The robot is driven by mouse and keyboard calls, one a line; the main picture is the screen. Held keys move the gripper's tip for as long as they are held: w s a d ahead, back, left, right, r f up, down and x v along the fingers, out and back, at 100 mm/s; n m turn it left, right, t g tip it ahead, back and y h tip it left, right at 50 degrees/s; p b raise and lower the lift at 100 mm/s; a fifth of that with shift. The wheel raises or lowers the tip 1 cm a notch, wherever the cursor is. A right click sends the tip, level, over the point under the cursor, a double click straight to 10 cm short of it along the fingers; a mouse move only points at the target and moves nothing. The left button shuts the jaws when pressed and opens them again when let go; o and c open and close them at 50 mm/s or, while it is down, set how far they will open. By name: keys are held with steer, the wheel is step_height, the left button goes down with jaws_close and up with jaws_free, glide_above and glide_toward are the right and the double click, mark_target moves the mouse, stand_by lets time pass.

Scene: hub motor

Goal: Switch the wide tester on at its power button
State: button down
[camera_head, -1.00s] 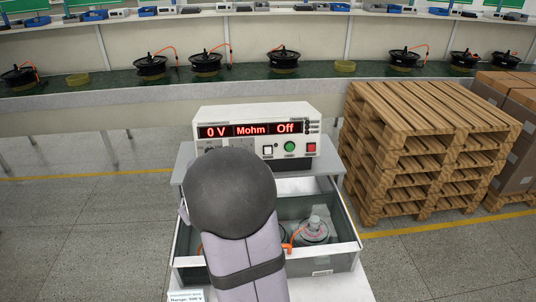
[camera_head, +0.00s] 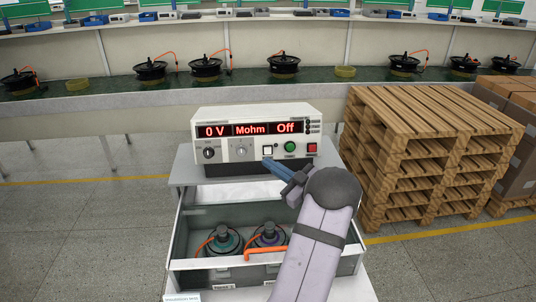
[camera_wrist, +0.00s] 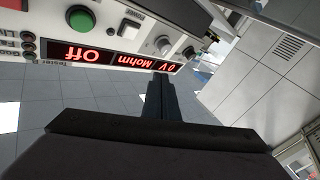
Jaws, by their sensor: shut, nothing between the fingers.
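The wide white tester (camera_head: 225,133) stands on a grey surface and shows "0 V", "Mohm" and "Off" in red. Its front has a white square button (camera_head: 268,150), a green round button (camera_head: 291,147), a red button (camera_head: 312,147) and two knobs. Contact cannot be told. In the wrist view the tester is upside down; my gripper (camera_wrist: 160,78) overlaps the display's lower edge, and the white button (camera_wrist: 128,28) is visible.
Below the tester is a grey bin (camera_head: 178,235) with hub motors (camera_head: 222,240) and orange cables; my arm hides its right part. A stack of wooden pallets (camera_head: 405,150) stands close on the right. A long bench with more motors (camera_head: 205,68) runs behind.

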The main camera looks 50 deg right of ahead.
mark_target(268, 150)
steer(key=shift+s+t+y, duration=0.3)
steer(key=shift+s, duration=0.65)
steer(key=shift+w+d+f, duration=0.1)
steer(key=w+d+f+b, duration=0.2)
steer(key=w+d+b, duration=0.2)
steer(key=w+d, duration=0.2)
stand_by(0.9)
steer(key=shift+w+f, duration=0.1)
stand_by(1.4)
steer(key=shift+w+d+b, duration=0.2)
steer(key=shift+d+b, duration=0.05)
steer(key=shift+b, duration=0.05)
